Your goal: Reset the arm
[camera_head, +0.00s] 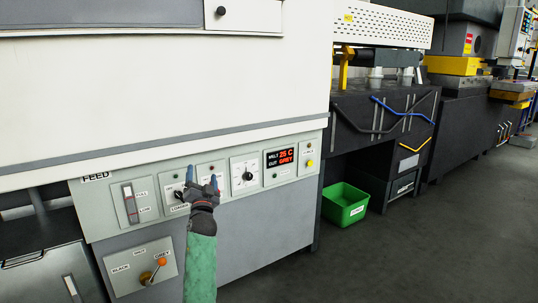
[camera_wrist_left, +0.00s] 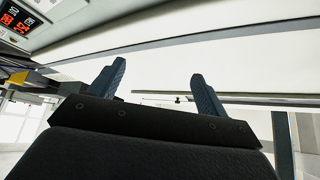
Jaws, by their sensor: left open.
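My left gripper (camera_head: 202,182) is raised in front of the machine's control panel (camera_head: 290,192), its two blue fingers spread apart and pointing up. Nothing is between them. In the left wrist view the fingers (camera_wrist_left: 160,85) are also apart and empty, with the white machine cover (camera_wrist_left: 240,50) beyond them. In the head view the gripper hides part of the panel around the loader knob (camera_head: 180,196). I cannot tell whether it touches the panel. My green-sleeved left forearm (camera_head: 201,265) comes up from below. My right gripper is not in view.
The panel has a feed slider (camera_head: 130,203), a dial (camera_head: 248,176), a red-lit display (camera_head: 281,157) and a yellow button (camera_head: 310,163). Below is an orange-knobbed selector lever (camera_head: 156,267). A green bin (camera_head: 345,205) stands on the floor at right. Open floor (camera_head: 420,250) lies at lower right.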

